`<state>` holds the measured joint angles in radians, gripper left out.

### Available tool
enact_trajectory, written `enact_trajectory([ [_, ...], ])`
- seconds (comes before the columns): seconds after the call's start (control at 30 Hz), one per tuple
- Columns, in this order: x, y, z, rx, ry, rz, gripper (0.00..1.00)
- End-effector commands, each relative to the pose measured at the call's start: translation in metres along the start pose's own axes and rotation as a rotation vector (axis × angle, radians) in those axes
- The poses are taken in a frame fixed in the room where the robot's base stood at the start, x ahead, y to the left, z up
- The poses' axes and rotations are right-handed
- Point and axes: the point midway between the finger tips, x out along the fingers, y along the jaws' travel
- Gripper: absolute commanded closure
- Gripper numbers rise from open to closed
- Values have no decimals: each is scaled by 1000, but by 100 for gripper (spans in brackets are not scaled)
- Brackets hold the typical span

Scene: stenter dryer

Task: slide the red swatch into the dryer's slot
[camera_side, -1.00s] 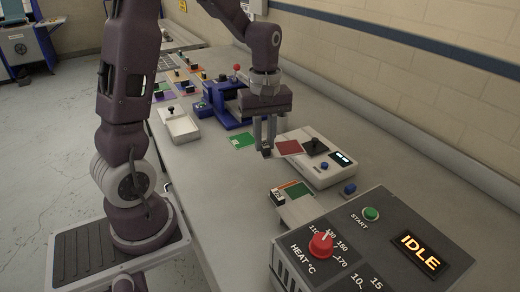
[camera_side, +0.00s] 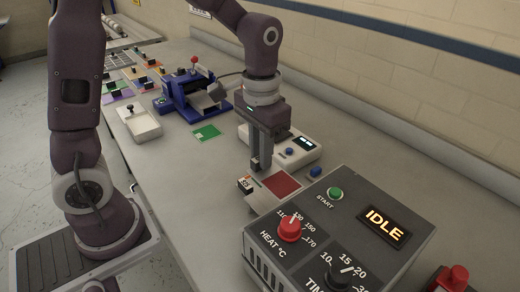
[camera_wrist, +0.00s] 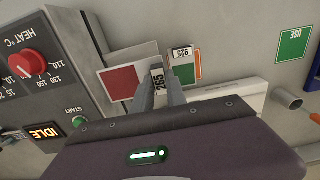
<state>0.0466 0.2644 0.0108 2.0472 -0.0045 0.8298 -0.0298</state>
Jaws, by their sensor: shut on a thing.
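The red swatch (camera_side: 282,184) is a flat red square just in front of the grey dryer (camera_side: 372,203). My gripper (camera_side: 261,164) is shut on its black holder, with the red panel on the dryer side. In the wrist view, the red swatch (camera_wrist: 121,82) shows beside the fingers (camera_wrist: 160,88), and the holder carries a label reading 265. The swatch is over or on the pale ledge (camera_side: 263,201) at the dryer's front; I cannot tell if it touches. The dryer's slot is not clearly visible. The dryer display reads IDLE.
A green and orange swatch (camera_wrist: 184,73) labelled 925 lies beside the red one. A white device with a screen (camera_side: 303,146) stands behind my gripper.

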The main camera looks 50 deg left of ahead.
Motion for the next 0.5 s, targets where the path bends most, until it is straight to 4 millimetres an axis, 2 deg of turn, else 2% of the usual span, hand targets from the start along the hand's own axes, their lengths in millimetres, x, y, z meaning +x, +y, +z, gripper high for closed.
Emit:
enact_trajectory([
  [0.5, 52, 0, 1, -2, -3, 0, 100],
])
